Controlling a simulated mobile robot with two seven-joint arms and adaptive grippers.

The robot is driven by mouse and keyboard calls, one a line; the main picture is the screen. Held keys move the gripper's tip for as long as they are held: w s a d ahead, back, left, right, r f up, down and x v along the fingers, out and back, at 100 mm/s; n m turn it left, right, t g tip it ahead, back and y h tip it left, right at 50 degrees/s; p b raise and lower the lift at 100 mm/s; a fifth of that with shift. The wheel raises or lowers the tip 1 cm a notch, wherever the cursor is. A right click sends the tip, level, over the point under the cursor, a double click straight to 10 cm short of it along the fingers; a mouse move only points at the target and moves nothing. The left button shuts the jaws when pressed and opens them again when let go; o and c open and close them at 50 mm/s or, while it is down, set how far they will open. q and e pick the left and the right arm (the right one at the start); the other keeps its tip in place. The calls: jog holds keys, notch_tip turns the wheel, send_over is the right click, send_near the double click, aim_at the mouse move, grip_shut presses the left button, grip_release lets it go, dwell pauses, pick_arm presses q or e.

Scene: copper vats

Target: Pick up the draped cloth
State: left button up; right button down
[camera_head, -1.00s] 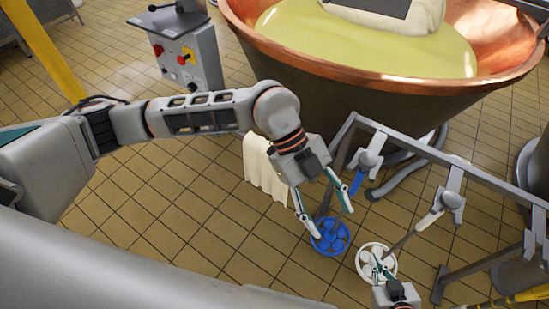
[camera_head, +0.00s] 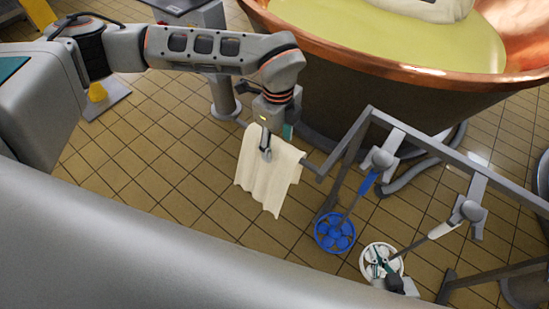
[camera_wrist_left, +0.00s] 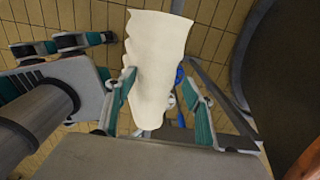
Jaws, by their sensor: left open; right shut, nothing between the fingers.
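The draped cloth (camera_head: 272,178), cream and pleated, hangs at the left end of a grey rail frame in front of the copper vat. It also shows in the left wrist view (camera_wrist_left: 157,50), standing out ahead of the gripper. My left gripper (camera_head: 270,148) is at the cloth's upper part, pointing down, with one finger in front of it. In the left wrist view my left gripper (camera_wrist_left: 160,98) is open, with a finger on each side of the cloth. Whether the fingers touch it I cannot tell. My right gripper (camera_head: 382,265) is shut and empty over the white-wheeled tool.
The grey rail frame (camera_head: 415,135) carries a blue-wheeled tool (camera_head: 335,233) and a white-wheeled tool (camera_head: 371,249). The copper vat (camera_head: 350,60) holds yellowish liquid and stands close behind the cloth. The tiled floor (camera_head: 155,165) left of the cloth is clear.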

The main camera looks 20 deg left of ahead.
aim_at(269, 169)
pick_arm(q)
jog(key=f, duration=0.5)
jog(key=shift+a+f, duration=0.25)
jog(key=shift+f, duration=0.05)
jog(key=shift+r, duration=0.1)
jog(key=c, duration=1.3)
